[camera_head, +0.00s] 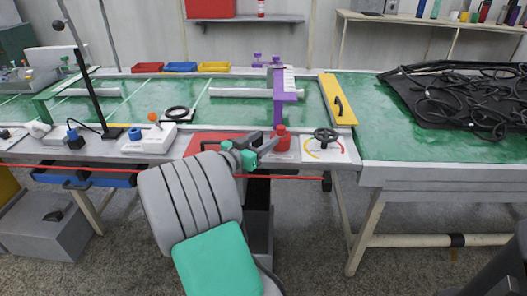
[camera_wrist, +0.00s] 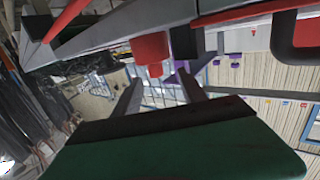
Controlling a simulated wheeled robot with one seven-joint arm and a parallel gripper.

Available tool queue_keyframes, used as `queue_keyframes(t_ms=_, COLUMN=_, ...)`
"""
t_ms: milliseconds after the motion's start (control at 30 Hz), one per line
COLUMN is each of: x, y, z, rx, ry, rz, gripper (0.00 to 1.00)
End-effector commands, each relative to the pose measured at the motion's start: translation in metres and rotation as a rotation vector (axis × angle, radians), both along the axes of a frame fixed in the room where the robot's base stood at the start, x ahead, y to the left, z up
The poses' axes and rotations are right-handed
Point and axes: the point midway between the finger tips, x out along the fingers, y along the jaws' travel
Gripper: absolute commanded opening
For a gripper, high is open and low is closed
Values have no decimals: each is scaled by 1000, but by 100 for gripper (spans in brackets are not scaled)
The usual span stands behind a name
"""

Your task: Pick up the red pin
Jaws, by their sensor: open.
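The red pin (camera_head: 282,138) stands upright near the front edge of the green-topped table, as a short red cylinder with a narrower top. My gripper (camera_head: 267,142) is at its left, low over the front edge, with its fingers pointing toward it. In the wrist view the scene looks turned over, and the red pin (camera_wrist: 150,47) hangs from the top with its narrow end near the gap between the fingertips (camera_wrist: 159,78). The fingers are apart with nothing held. Whether they touch the pin cannot be told.
A purple bracket (camera_head: 279,95) stands just behind the pin. A black handwheel (camera_head: 326,136) is close on the right, with a yellow panel (camera_head: 338,100) beyond. Black hoses (camera_head: 465,105) lie far right.

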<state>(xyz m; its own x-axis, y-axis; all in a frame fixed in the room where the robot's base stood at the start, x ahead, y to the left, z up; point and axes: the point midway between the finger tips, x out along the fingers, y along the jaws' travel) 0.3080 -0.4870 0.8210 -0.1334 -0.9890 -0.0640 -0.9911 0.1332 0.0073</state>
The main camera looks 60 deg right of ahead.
Motion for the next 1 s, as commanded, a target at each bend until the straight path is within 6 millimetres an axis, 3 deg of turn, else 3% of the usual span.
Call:
queue_keyframes(t_ms=100, x=-12, y=-14, z=2, rx=-65, ry=4, rz=-30, gripper=49)
queue_keyframes(t_ms=533, x=-24, y=-79, z=0, rx=-64, ry=4, rz=-28, gripper=49)
queue_keyframes(t_ms=800, x=-23, y=-84, z=1, rx=-64, ry=4, rz=-24, gripper=49)
queue_keyframes(t_ms=1000, x=-23, y=-84, z=1, rx=-64, ry=4, rz=-24, gripper=33)
